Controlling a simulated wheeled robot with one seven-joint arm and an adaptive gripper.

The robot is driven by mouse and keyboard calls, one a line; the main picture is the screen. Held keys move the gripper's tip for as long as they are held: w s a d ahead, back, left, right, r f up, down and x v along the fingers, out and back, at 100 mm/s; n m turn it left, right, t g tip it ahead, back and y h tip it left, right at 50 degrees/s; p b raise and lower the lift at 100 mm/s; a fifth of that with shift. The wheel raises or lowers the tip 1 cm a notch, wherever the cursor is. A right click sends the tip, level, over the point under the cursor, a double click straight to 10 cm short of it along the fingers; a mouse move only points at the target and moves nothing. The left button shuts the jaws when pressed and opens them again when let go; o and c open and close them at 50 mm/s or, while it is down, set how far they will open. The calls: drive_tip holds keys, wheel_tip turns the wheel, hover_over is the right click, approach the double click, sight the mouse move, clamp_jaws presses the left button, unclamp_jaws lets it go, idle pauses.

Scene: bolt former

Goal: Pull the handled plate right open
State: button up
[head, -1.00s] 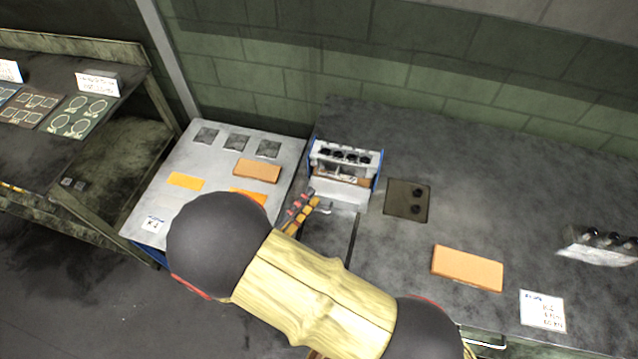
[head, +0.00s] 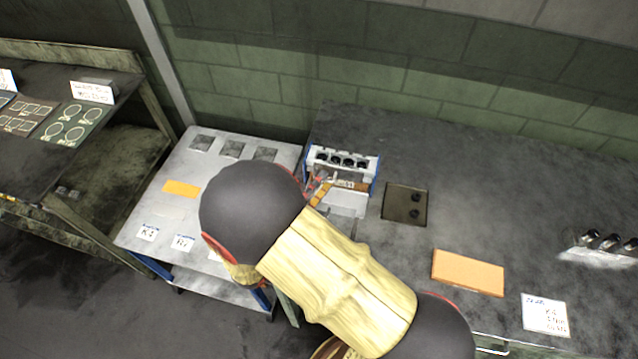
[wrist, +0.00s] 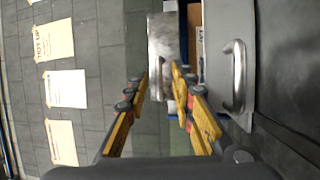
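The bolt former (head: 343,163), a small blue-sided unit with a row of black round parts, stands on the dark bench. A pale plate (head: 345,203) shows low at its front. My gripper (head: 322,186) is at its front left, partly hidden by my arm. In the wrist view, the yellow fingers of my gripper (wrist: 157,82) are apart. A metal plate (wrist: 167,35) with a small upright handle (wrist: 158,84) appears between them; contact cannot be told. A larger grey plate (wrist: 218,58) with a curved handle (wrist: 237,75) lies right of the fingers. Neither fingertip is on that handle.
A dark plate with two black knobs (head: 405,203) lies right of the former. An orange block (head: 467,273) and a white label card (head: 545,315) lie farther right. A light side table (head: 165,212) is at the left. Bench space right of the former is mostly clear.

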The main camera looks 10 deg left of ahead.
drive_tip(key=shift+c, duration=1.1)
drive_tip(key=c, duration=0.4)
clamp_jaws()
